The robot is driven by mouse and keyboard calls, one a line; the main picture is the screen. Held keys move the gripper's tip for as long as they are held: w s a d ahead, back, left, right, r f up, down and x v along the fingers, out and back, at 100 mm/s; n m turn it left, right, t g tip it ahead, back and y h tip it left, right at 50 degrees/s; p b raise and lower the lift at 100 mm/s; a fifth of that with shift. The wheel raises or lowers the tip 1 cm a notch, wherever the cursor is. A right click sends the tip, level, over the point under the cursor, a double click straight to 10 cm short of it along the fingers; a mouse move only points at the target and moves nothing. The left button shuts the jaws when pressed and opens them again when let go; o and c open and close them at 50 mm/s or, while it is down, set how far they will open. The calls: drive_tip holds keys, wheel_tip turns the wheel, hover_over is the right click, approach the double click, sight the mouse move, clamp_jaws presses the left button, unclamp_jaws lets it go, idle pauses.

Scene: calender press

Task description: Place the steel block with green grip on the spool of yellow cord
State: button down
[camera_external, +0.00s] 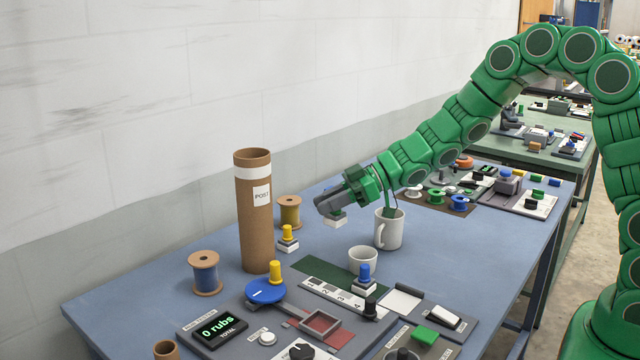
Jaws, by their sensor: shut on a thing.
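My gripper (333,205) is above the table at the middle of the external view, pointing left and down. It is shut on a small pale steel block (335,219), whose underside edge shows below the jaws. The jaws cover the block's grip, so I cannot see its colour. The spool of yellow cord (290,212) stands upright on the table, left of the gripper and behind the cardboard tube's right side. Its top looks bare. The block appears apart from the spool, with a gap between them in the picture.
A tall cardboard tube (257,210) stands left of the spool. A yellow-gripped block (288,243) sits in front of it. A white mug (391,231) and a cup (362,260) stand at the right. A blue-cord spool (205,273) and a control panel (240,312) are nearer.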

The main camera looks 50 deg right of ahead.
drive_tip(key=w+d+r, duration=0.8)
drive_tip(key=d+r, duration=0.1)
drive_tip(key=d, duration=0.1)
hover_over(284, 201)
drive_tip(key=shift+w+f, duration=0.1)
drive_tip(key=shift+f, duration=4.65)
drive_tip(key=shift+w+f, duration=0.1)
drive_tip(key=shift+f, duration=1.55)
drive_tip(key=shift+f, duration=0.1)
drive_tip(key=c, duration=0.9)
unclamp_jaws()
